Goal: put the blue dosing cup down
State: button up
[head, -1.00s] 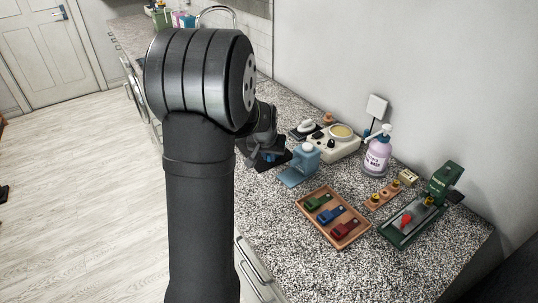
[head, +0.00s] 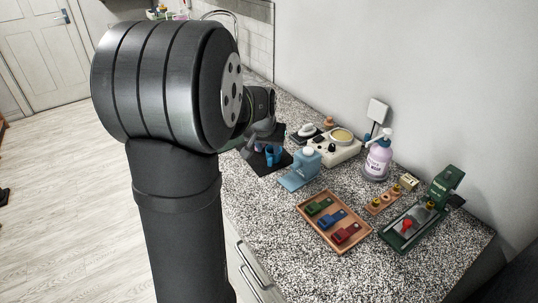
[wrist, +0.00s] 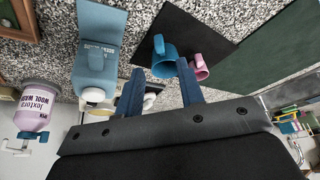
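The blue dosing cup (wrist: 164,60) stands on a black mat (wrist: 148,40), beside a pink cup (wrist: 200,68), in the wrist view. In the head view the blue cup (head: 273,154) shows small on the dark mat (head: 262,165), partly behind my arm. My gripper (wrist: 160,80) is open, with its two dark blue fingers apart. The cup appears just beyond the fingertips, with a gap to the left finger. The right fingertip overlaps the cup's edge in the picture; whether they touch cannot be told.
A light-blue dispenser (head: 304,165) stands close by on the right. A white device with a round plate (head: 336,148), a wool-wash bottle (head: 378,158) and a wooden tray (head: 309,228) stand farther right. A dark green mat (wrist: 275,55) lies beyond the pink cup.

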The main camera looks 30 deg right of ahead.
aim_at(270, 159)
jog(key=shift+v, duration=2.15)
jog(key=x, duration=1.2)
jog(key=shift+f, duration=0.15)
jog(key=shift+r, duration=1.5)
